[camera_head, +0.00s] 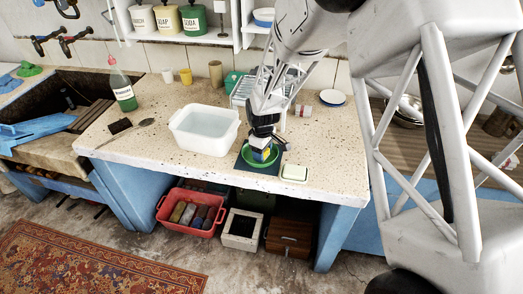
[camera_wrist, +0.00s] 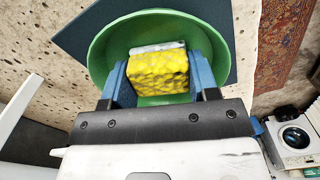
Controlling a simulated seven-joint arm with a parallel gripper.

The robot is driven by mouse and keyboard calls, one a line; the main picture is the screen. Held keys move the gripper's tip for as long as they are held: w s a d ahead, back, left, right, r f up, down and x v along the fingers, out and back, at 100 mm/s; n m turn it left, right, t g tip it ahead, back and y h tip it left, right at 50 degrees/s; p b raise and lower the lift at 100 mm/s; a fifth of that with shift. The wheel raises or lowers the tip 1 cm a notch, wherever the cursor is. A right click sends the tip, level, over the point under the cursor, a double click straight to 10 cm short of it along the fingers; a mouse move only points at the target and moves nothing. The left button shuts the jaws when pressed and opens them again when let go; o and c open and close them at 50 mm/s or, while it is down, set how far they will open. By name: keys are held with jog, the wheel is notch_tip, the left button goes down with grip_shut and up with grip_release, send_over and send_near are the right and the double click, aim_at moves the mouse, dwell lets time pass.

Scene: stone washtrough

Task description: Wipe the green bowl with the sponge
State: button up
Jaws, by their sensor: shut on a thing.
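The green bowl (camera_head: 247,158) sits on a dark blue mat (camera_head: 262,182) on the stone counter. It also fills the middle of the wrist view (camera_wrist: 105,55). My gripper (camera_head: 261,150) points down into the bowl. Its two blue fingers (camera_wrist: 160,75) are shut on the sponge (camera_wrist: 160,70), which is yellow with a pale layer along one edge. The sponge is inside the bowl's rim. I cannot tell whether it touches the bowl's inner surface, as the gripper and sponge hide part of it.
A white basin of water (camera_head: 204,130) stands left of the bowl. A pale soap-like block (camera_head: 294,173) lies close on the right. The counter's front edge is near.

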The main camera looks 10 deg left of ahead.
jog(key=shift+w+a, duration=0.35)
jog(key=shift+a, duration=0.35)
jog(key=shift+w+a, duration=0.35)
jog(key=shift+a, duration=0.3)
jog(key=shift+s+d, duration=0.25)
jog(key=shift+d, duration=0.25)
jog(key=shift+s+d, duration=0.25)
jog(key=shift+d, duration=0.2)
jog(key=shift+s+d, duration=0.15)
jog(key=shift+d, duration=0.15)
jog(key=shift+s+d+f, duration=0.1)
jog(key=shift+s+d, duration=0.1)
jog(key=shift+d, duration=0.15)
jog(key=shift+r, duration=4.1)
jog(key=shift+w+d+f, duration=0.1)
